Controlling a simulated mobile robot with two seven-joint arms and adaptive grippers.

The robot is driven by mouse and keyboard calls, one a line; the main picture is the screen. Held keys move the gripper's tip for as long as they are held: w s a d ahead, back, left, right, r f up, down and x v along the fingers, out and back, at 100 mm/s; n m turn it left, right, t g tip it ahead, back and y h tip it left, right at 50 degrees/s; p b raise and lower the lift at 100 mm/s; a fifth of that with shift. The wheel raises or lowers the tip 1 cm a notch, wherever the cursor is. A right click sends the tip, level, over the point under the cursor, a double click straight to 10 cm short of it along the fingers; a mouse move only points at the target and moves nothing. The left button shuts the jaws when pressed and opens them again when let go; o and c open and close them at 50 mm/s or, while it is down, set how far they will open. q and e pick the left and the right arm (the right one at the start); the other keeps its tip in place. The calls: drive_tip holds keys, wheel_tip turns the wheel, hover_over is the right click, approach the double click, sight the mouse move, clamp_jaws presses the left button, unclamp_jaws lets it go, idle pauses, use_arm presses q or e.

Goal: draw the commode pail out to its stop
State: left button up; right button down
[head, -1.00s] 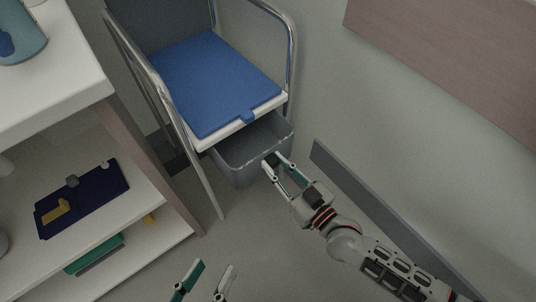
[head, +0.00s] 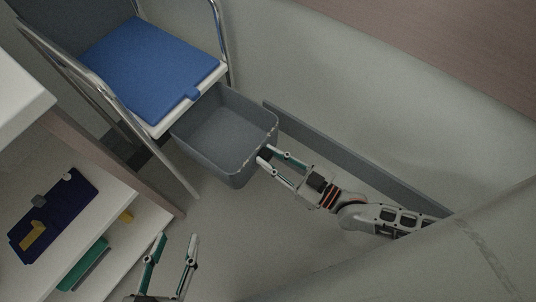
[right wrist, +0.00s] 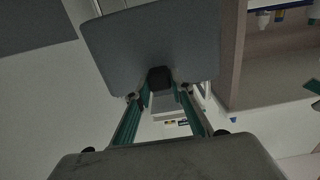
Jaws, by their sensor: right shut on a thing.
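The grey commode pail (head: 212,152) sticks well out from under the blue seat (head: 150,72) of the commode chair in the head view. Its open inside looks empty. My right gripper (head: 266,158) is shut on the dark handle at the pail's front wall. In the right wrist view the pail's front (right wrist: 150,45) fills the upper middle, with the dark handle (right wrist: 160,78) between the fingers of my right gripper (right wrist: 160,92). My left gripper (head: 178,240) is open and empty, low in the head view, apart from the pail.
A white shelf unit (head: 110,215) stands at the left, with a dark blue tray (head: 62,205) and a green item (head: 82,262) on its shelves. A grey skirting board (head: 340,150) runs along the wall at the right. Clear floor lies in front of the pail.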

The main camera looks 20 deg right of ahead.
drive_tip(key=shift+s+f, duration=0.15)
drive_tip(key=shift+s, duration=0.1)
drive_tip(key=c, duration=1.9)
unclamp_jaws()
drive_tip(key=shift+d, duration=0.1)
drive_tip(key=shift+o, duration=0.7)
drive_tip(key=shift+s+d, duration=0.1)
use_arm(q)
drive_tip(key=shift+w+r, duration=0.1)
drive_tip(key=shift+r, duration=0.15)
use_arm(e)
drive_tip(key=v, duration=0.8)
